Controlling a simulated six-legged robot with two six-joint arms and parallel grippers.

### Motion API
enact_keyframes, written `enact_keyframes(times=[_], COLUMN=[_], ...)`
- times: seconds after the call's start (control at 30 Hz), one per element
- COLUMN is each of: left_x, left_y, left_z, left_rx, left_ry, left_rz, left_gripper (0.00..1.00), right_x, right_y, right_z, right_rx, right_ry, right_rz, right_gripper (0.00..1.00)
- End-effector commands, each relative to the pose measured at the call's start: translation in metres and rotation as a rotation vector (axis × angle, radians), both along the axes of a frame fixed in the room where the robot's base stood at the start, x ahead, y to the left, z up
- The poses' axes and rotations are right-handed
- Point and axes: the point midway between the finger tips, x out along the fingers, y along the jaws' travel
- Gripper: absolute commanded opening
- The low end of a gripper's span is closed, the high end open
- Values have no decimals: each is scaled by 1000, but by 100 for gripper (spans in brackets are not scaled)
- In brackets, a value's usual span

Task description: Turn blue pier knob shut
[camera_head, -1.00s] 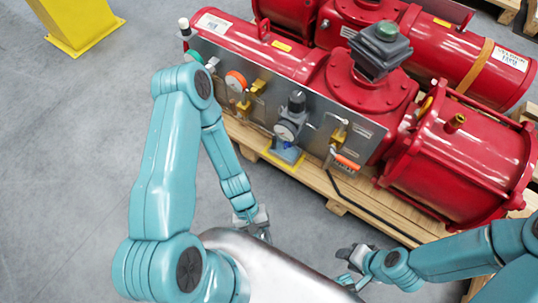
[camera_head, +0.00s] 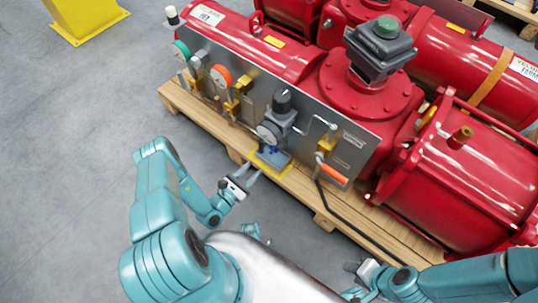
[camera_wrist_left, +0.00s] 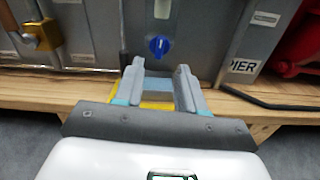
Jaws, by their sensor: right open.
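The blue knob (camera_wrist_left: 158,45) sits on the grey panel in the left wrist view, just beyond my fingertips and near their midline. In the head view the knob (camera_head: 272,150) is tiny, below the gauge, and hard to make out. My left gripper (camera_wrist_left: 160,76) has its two fingers apart with nothing held, and it is not touching the knob. In the head view my left gripper (camera_head: 245,179) is in front of the pallet, pointing at the panel. My right gripper (camera_head: 362,272) is open at the bottom, away from the panel.
A "PIER" label (camera_wrist_left: 243,66) is right of the knob. A yellow-edged blue-grey plate (camera_head: 272,163) juts out below the gauge (camera_head: 268,133). An orange-handled lever (camera_head: 333,174) and black hose (camera_head: 350,221) are to the right. The wooden pallet (camera_head: 205,124) edges the machine.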

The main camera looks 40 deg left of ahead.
Motion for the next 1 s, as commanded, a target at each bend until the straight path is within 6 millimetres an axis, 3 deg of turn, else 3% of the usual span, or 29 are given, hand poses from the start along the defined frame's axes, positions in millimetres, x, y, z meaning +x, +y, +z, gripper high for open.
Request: enact_keyframes(times=[0.2,0.4,0.8,0.83,0.93,1.0], left_x=[52,83,96,96,95,95], left_y=[-6,-10,-12,-12,-12,-12], left_z=[-2,-1,0,0,0,0], left_rx=[2,2,-1,-1,-1,-1], left_ry=[-3,-2,-1,-1,0,0], left_rz=[-6,-5,-4,-4,-4,-3], left_gripper=[39,39,39,36,4,0], right_x=[3,5,6,6,5,5], right_y=[-3,-5,-5,-5,-5,-5], right_z=[-15,-22,-23,-23,-23,-23], right_rx=[-2,-4,-4,-4,-4,-4], right_ry=[-5,-9,-10,-10,-10,-9], right_rz=[-11,-18,-21,-21,-21,-20], right_gripper=[43,43,43,43,43,43])
